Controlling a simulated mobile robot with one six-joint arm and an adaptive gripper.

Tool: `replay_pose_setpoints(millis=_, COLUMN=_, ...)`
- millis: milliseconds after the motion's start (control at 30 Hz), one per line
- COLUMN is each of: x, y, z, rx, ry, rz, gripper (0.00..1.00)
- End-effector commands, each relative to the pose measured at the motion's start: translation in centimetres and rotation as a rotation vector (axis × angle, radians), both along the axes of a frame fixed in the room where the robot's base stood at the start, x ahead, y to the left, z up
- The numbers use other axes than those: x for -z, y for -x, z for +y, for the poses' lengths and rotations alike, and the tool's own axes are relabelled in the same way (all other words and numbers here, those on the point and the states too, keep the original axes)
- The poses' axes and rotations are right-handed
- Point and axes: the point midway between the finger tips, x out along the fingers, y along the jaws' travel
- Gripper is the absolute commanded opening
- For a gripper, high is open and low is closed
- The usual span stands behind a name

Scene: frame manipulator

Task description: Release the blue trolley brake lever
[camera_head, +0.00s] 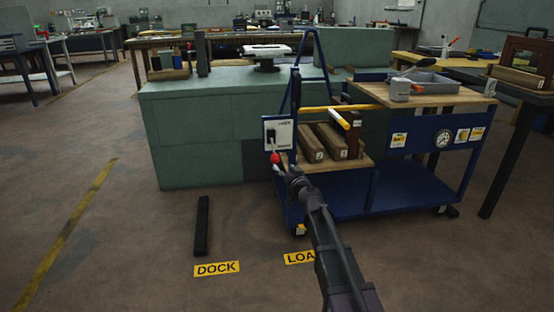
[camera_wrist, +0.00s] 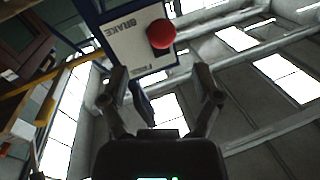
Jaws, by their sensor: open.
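The blue trolley (camera_head: 340,203) stands in front of the green bench. Its brake lever has a red knob (camera_head: 275,157) on a dark stem, in front of a white plate (camera_head: 270,126) on the trolley's left post. In the wrist view the red knob (camera_wrist: 161,34) is beyond the fingertips, near the plate (camera_wrist: 122,48) lettered "BRAKE"; a second word on it is hard to read. My gripper (camera_wrist: 160,82) is open, its fingers spread with no object held. In the head view my gripper (camera_head: 287,172) is just below the knob; whether it touches cannot be told.
The trolley carries wooden blocks (camera_head: 329,140) and a yellow bar (camera_head: 318,108). A dark floor bar (camera_head: 202,226) and a yellow "DOCK" label (camera_head: 217,268) lie left of the trolley. A partly covered yellow label (camera_head: 300,257) is by its front wheel. Floor at left is clear.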

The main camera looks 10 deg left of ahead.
Motion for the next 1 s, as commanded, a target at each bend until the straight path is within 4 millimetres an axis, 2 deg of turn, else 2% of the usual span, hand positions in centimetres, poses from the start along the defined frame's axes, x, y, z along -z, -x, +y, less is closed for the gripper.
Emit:
replay_pose_setpoints(millis=33, x=0.0, y=-1.1, z=0.5, rx=-0.001, ry=0.000, rz=0.000, gripper=0.81)
replay_pose_setpoints(millis=200, x=0.0, y=-3.4, z=1.8, rx=-0.001, ry=0.000, rz=0.000, gripper=0.81)
replay_pose_setpoints(millis=500, x=0.0, y=-6.4, z=3.5, rx=0.000, ry=0.000, rz=0.000, gripper=0.81)
replay_pose_setpoints(millis=700, x=0.0, y=-7.1, z=4.0, rx=0.000, ry=0.000, rz=0.000, gripper=0.81)
replay_pose_setpoints(millis=1000, x=0.0, y=-7.1, z=4.0, rx=0.000, ry=0.000, rz=0.000, gripper=0.81)
